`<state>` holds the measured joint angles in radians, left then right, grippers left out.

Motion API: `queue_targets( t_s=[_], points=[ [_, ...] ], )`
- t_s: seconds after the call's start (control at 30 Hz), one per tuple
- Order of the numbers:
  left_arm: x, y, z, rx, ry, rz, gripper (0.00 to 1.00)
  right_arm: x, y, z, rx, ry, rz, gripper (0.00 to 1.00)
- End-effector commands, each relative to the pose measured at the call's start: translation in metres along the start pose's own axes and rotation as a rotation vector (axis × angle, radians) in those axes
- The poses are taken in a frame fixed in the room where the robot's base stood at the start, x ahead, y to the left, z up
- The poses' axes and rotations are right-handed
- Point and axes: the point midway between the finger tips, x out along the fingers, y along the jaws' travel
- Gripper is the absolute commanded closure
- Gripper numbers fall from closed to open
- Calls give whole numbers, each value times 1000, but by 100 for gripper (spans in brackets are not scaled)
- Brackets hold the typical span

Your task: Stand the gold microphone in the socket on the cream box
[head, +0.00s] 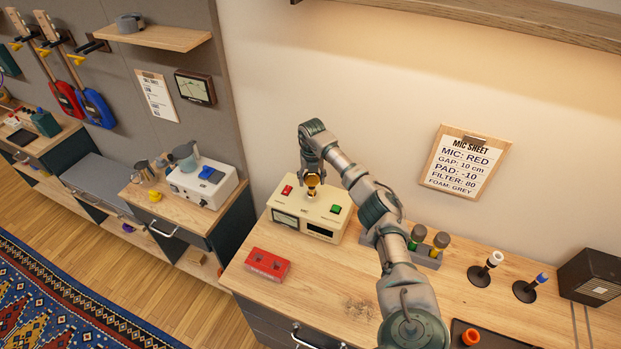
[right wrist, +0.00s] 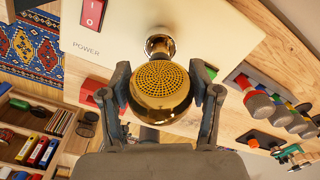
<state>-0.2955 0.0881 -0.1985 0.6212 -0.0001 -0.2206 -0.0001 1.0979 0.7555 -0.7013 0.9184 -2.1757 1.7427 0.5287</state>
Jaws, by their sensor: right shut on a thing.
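The cream box (head: 306,223) stands on the wooden counter against the wall, with a red switch and a green button on top. My right gripper (head: 311,178) is above the box and shut on the gold microphone (head: 312,181). In the right wrist view the microphone's round gold grille (right wrist: 160,88) faces the camera between the two fingers. Its other end points at a shiny round metal fitting (right wrist: 160,45) on the box top, probably the socket. The grille hides the lower part, so I cannot tell whether the microphone is inside the socket. My left gripper is not in view.
A red cassette-like box (head: 267,264) lies left of the cream box. A rack of microphones (head: 428,248) stands to the right, behind my right arm. Two microphones on round bases (head: 480,277) (head: 526,290) and a dark speaker (head: 592,278) are farther right.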

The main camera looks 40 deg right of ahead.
Motion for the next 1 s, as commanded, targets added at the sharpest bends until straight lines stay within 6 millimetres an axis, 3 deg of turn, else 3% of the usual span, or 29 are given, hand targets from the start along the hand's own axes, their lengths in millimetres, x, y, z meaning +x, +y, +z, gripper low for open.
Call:
queue_targets(
  t_s=[0.2,0.23,0.33,0.73,0.87,1.0],
  points=[
    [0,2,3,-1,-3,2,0,5,3,-3,-6,17,-1,100],
    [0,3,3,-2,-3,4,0,5,3,-3,-6,17,-2,36],
    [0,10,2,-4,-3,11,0,5,4,-3,-6,16,-3,11],
    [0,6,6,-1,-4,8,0,-3,4,-2,-4,7,2,9],
    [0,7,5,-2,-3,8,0,-22,4,0,-4,6,3,9],
    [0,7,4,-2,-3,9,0,-54,5,1,-4,6,4,9]
  ],
)
